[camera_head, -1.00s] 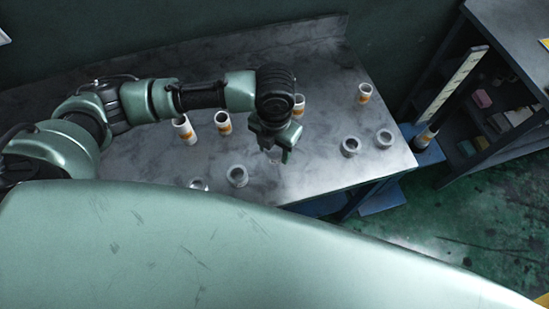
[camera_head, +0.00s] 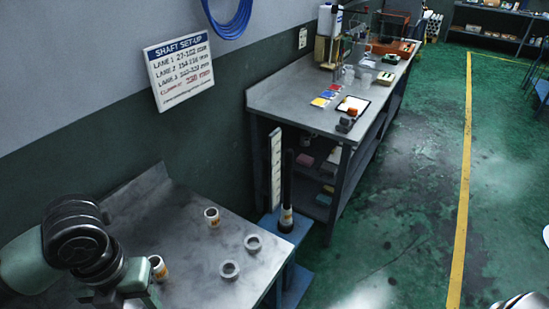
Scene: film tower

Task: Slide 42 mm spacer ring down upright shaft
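A dark upright shaft (camera_head: 288,175) stands on a blue base (camera_head: 297,236) off the steel table's right end. A white and orange sleeve (camera_head: 286,219) sits around its lower part. On the table are two taller white rings with orange bands, one at the back (camera_head: 212,219) and one beside my gripper (camera_head: 159,270), and two short grey rings (camera_head: 253,244) (camera_head: 229,270). I cannot read sizes, so I cannot tell which is 42 mm. My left gripper (camera_head: 122,300) is at the bottom left, partly cut off; its fingertips are hidden.
A pale graduated strip (camera_head: 275,168) stands close beside the shaft. A wall sign (camera_head: 180,72) is headed "SHAFT SET-UP". A cluttered workbench (camera_head: 285,92) stands behind the shaft. Open green floor (camera_head: 400,215) lies to the right.

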